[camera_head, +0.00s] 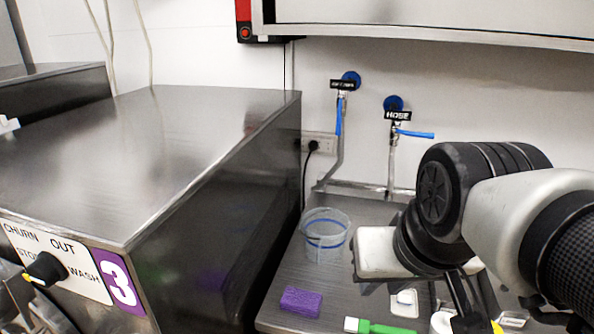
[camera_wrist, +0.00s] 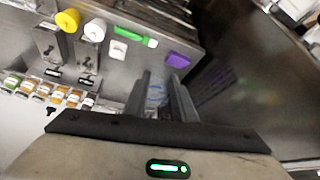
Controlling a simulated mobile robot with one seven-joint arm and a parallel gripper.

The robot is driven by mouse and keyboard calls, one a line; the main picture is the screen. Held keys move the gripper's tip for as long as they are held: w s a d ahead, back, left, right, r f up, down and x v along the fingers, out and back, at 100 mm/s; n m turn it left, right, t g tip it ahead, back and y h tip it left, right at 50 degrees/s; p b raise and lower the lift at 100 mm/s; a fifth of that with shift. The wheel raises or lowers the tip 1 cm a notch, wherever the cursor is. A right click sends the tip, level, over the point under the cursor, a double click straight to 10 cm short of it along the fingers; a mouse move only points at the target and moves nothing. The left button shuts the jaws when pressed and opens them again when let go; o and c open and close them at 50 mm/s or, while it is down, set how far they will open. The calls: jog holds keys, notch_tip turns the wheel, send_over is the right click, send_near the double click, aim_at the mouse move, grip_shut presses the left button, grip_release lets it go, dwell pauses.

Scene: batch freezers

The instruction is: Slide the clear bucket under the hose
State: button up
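The clear bucket (camera_head: 326,237), with blue bands, stands upright on the steel counter beside the machine. Part of it shows between my fingers in the wrist view (camera_wrist: 156,96). The tap labelled HOSE (camera_head: 397,116), with a blue lever, is on the back wall, to the right of and behind the bucket; its pipe runs down toward the counter. My gripper (camera_wrist: 161,82) is open, its two dark fingers apart. In the head view its pale body is just right of the bucket, and the fingers are not clear there. I cannot tell whether they touch the bucket.
A purple sponge (camera_head: 301,302) and a green-handled tool (camera_head: 378,327) lie at the counter's front. The steel machine marked 3 (camera_head: 190,170) walls off the left side. Another tap (camera_head: 343,86) is on the wall behind the bucket. A rail runs along the counter's back.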

jog(key=w+r+m+g, duration=0.1)
jog(key=w+r+m, duration=0.25)
jog(key=w, duration=0.55)
jog(key=m+g+b, duration=0.2)
jog(key=m+g, duration=0.2)
jog(key=m, duration=1)
send_over(328, 250)
jog(key=s, duration=0.1)
notch_tip(328, 250, down, 16)
jog(key=shift+s, duration=0.15)
jog(key=shift+a+f, duration=0.1)
jog(key=shift+f, duration=0.05)
jog(key=f, duration=0.5)
jog(key=w+f, duration=0.1)
jog(key=f, duration=1.1)
jog(key=shift+w+f+p, duration=0.1)
jog(key=shift+w+p, duration=0.05)
jog(key=shift+p, duration=0.25)
grip_shut()
